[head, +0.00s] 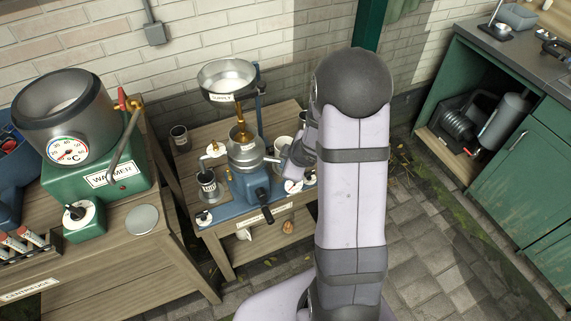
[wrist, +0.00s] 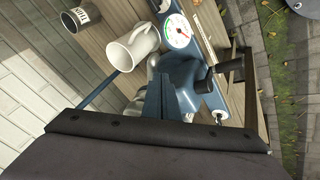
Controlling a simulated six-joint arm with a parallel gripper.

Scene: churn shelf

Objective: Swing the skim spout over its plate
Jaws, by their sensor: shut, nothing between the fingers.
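The blue cream separator (head: 248,183) stands on the wooden bench, with a metal bowl and spouts (head: 247,152) around its middle. One spout reaches left above a dark labelled cup (head: 208,184); another reaches right, towards my gripper (head: 293,165). I cannot tell which one is the skim spout. My gripper is beside the separator's right side, mostly hidden by my arm. In the wrist view, the separator's blue body (wrist: 180,88) lies ahead, and my gripper (wrist: 157,80) appears shut and empty.
A white mug (wrist: 132,47) and a dark labelled cup (wrist: 80,18) stand near the separator. A dial (wrist: 178,32) and the crank handle (wrist: 229,66) are close by. The supply pan (head: 227,78) is above. The warmer (head: 97,165) stands on the left table.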

